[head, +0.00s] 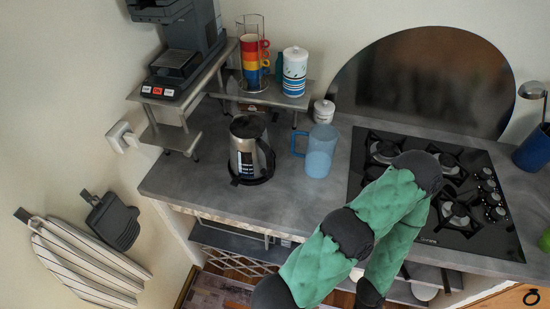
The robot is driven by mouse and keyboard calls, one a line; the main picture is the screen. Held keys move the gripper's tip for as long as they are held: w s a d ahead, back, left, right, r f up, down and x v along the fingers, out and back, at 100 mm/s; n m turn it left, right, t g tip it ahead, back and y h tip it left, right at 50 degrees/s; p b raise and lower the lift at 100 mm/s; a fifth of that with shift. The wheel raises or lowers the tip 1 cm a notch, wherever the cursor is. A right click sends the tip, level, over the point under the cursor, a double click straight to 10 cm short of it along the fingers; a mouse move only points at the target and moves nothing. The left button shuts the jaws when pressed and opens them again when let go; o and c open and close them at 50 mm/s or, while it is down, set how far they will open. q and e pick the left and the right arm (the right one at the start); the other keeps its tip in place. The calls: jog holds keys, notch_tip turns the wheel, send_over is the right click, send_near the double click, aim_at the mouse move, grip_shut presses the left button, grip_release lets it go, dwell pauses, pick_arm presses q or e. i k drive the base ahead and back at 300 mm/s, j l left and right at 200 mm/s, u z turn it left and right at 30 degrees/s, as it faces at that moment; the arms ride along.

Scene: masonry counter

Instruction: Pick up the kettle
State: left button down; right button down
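The kettle (247,149) stands upright on the grey counter (190,176), left of the middle in the head view. It has a silver metal body, a dark top, a black handle on its right side and a dark round base. Nothing is touching it from my side. A green and black arm of mine bends over the front of the counter and the stove, to the right of the kettle and apart from it. Neither gripper shows in the head view.
Behind are a rack of coloured cups (252,60), a white canister (294,72) on a shelf and a small white jar (323,111). A coffee machine (180,58) stands upper left. The gas stove (465,222) fills the right.

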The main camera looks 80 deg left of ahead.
aim_at(253, 159)
jog(key=l+u, duration=0.1)
jog(key=u, duration=0.3)
jog(key=k+u, duration=0.1)
jog(key=u, duration=0.3)
jog(key=l+u, duration=0.15)
jog(key=u, duration=0.25)
jog(key=k+j, duration=0.05)
